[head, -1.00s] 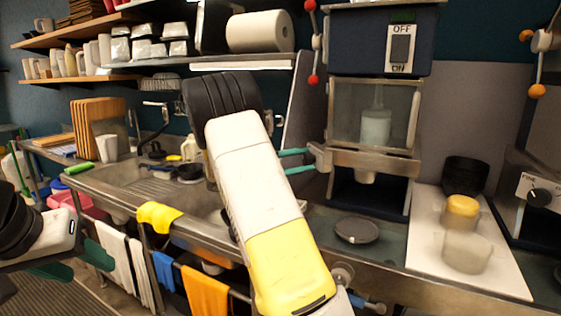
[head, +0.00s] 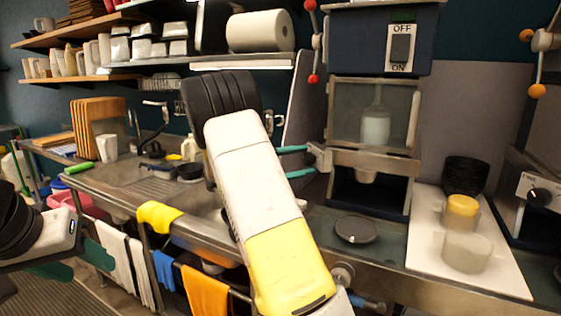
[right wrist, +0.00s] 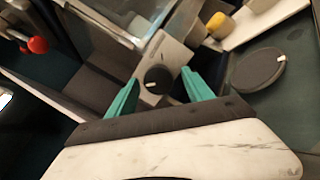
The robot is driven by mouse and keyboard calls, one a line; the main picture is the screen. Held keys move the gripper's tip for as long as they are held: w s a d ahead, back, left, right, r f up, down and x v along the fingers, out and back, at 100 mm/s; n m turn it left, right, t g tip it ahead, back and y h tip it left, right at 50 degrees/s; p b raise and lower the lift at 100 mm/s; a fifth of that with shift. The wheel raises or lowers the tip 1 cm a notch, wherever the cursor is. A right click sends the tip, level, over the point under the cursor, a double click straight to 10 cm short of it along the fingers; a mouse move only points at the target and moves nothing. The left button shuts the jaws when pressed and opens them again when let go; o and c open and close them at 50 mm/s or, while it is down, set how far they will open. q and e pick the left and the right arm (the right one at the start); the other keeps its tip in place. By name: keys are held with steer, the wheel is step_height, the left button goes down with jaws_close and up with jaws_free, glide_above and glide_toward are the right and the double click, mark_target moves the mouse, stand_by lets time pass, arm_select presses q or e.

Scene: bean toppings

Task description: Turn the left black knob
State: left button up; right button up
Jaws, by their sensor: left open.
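A black knob (right wrist: 157,78) with a white mark sits on a grey metal housing in the right wrist view. In the head view that housing (head: 320,158) juts from the left side of the blue machine (head: 378,40); the knob's face is not clear there. My right gripper (head: 303,160) reaches the housing from the left. Its two green fingers (right wrist: 160,77) are open, one on each side of the knob, with gaps showing. My left gripper (head: 78,262) is open and empty at the far left, low beside the counter. A second black knob (head: 539,197) is on the machine at the right edge.
A round dark disc (head: 356,229) lies on the counter below the blue machine. A red-ended lever (head: 313,78) stands above the housing.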

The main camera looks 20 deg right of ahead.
steer(key=a, duration=0.7)
steer(key=shift+w+a+f, duration=0.25)
steer(key=shift+w+a, duration=0.05)
steer(key=shift+a, duration=0.05)
steer(key=s+d+f+m+y, duration=0.1)
steer(key=s+f+m+y, duration=0.15)
steer(key=s+y, duration=0.4)
steer(key=s+d+f+m+y, duration=0.1)
steer(key=s+f+y, duration=0.2)
steer(key=s+y, duration=0.35)
steer(key=s+a+r+m+t+y, duration=0.2)
steer(key=s+a+t+y, duration=0.1)
steer(key=s+a, duration=0.3)
steer(key=s+a+r+m+t+y, duration=0.1)
steer(key=s+a+m+t+y, duration=0.1)
steer(key=s+a+t+y, duration=0.2)
steer(key=s+a+y, duration=0.1)
steer(key=s+a, duration=0.2)
steer(key=a, duration=0.2)
steer(key=shift+s+a+r+t, duration=0.2)
steer(key=shift+a+r+t, duration=0.1)
steer(key=shift+r, duration=0.1)
